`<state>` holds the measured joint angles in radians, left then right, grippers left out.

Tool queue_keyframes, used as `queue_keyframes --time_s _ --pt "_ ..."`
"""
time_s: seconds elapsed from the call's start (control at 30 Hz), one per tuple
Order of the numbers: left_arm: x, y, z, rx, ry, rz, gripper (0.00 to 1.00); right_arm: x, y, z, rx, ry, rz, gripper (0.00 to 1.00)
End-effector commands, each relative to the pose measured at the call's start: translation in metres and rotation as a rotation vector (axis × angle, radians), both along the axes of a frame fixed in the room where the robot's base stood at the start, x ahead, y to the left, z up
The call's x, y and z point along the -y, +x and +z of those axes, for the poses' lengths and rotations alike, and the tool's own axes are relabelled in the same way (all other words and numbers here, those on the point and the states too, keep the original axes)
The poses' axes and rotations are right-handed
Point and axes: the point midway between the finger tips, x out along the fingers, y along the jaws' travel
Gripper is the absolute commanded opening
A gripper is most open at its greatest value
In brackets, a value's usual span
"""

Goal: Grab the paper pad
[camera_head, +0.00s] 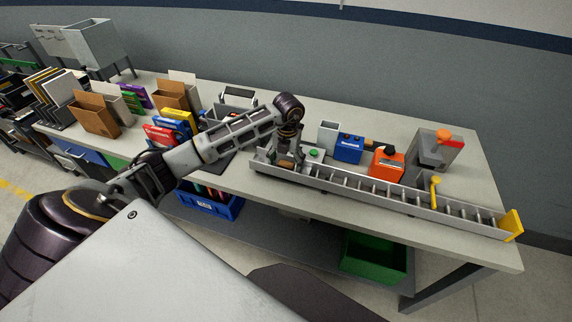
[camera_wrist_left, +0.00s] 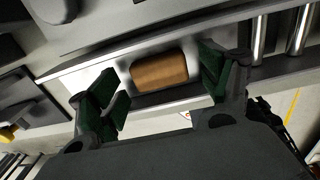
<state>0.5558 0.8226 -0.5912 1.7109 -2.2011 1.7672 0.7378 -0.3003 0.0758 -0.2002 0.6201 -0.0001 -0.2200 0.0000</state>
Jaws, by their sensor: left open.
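A small brown block with rounded edges (camera_wrist_left: 158,72), which looks like the paper pad, lies in the left end of the roller conveyor (camera_head: 400,198). In the head view only a bit of it (camera_head: 286,163) shows below my gripper. My left gripper (camera_head: 288,152) is over that end of the conveyor. In the left wrist view its two green-padded fingers (camera_wrist_left: 163,90) are spread, one on each side of the block, with visible gaps and nothing held. My right gripper is not in view.
A blue box (camera_head: 348,148), an orange box (camera_head: 388,164) and a grey dispenser (camera_head: 432,150) stand behind the conveyor. Cardboard file holders (camera_head: 96,116) crowd the table's left part. A green bin (camera_head: 373,258) and a blue crate (camera_head: 208,204) are below. The front table strip is clear.

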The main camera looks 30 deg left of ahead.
Motion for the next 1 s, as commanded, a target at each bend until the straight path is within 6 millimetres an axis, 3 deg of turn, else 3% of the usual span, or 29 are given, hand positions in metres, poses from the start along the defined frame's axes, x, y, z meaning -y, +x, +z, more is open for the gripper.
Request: queue_keyframes --time_s 0.47,0.77,1.0 --pt "0.0002 0.0002 -0.0018 0.001 -0.001 0.0 0.79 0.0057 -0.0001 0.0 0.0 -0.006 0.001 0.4" --pt "0.0002 0.0002 -0.0017 0.001 -0.001 -0.001 0.44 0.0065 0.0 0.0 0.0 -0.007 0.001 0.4" --pt "0.0001 0.0002 -0.0016 0.001 -0.001 0.0 0.43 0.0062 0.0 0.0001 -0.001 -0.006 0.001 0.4"
